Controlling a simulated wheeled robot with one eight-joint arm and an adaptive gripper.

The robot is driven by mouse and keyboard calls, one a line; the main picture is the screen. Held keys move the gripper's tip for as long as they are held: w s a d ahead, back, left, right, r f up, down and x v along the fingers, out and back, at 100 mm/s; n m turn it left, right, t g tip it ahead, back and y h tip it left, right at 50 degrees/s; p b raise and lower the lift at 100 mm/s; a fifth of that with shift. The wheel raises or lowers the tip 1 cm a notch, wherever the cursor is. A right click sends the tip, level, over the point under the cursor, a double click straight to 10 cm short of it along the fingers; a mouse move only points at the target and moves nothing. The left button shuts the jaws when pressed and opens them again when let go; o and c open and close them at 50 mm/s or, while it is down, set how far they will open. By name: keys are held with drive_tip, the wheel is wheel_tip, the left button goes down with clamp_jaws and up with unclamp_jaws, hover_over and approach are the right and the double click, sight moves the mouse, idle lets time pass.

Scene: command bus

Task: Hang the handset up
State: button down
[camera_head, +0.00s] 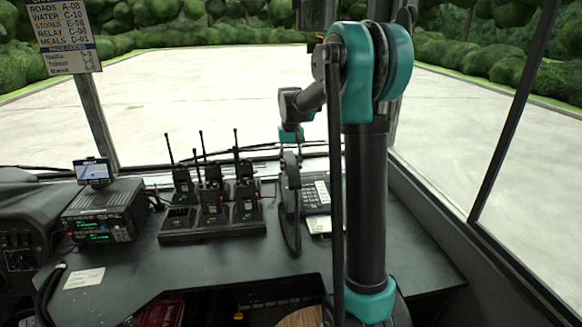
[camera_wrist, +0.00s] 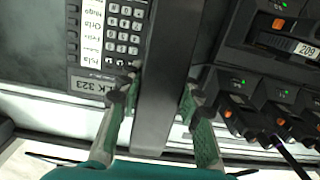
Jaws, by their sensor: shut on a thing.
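The dark handset (camera_wrist: 168,50) runs lengthwise between the two green-padded fingers of my gripper (camera_wrist: 158,92) in the wrist view. The fingers are shut on its sides. In the head view my gripper (camera_head: 291,150) points down at the dashboard, with the handset (camera_head: 291,178) below it. The desk phone (camera_head: 316,194) is just right of the handset there, partly hidden by my arm. In the wrist view the phone (camera_wrist: 100,60) shows its keypad, name labels and a tag ending in 323, left of the handset. Whether the handset touches the phone cannot be told.
A charging rack (camera_head: 214,231) with several upright radios stands left of the handset; the radios (camera_wrist: 235,105) are close to the right finger in the wrist view. A radio unit (camera_head: 104,212) with a small screen (camera_head: 93,171) sits farther left. The windscreen is behind.

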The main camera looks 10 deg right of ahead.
drive_tip(key=shift+f, duration=3.4)
drive_tip(key=c, duration=1)
unclamp_jaws()
drive_tip(key=shift+o, duration=0.2)
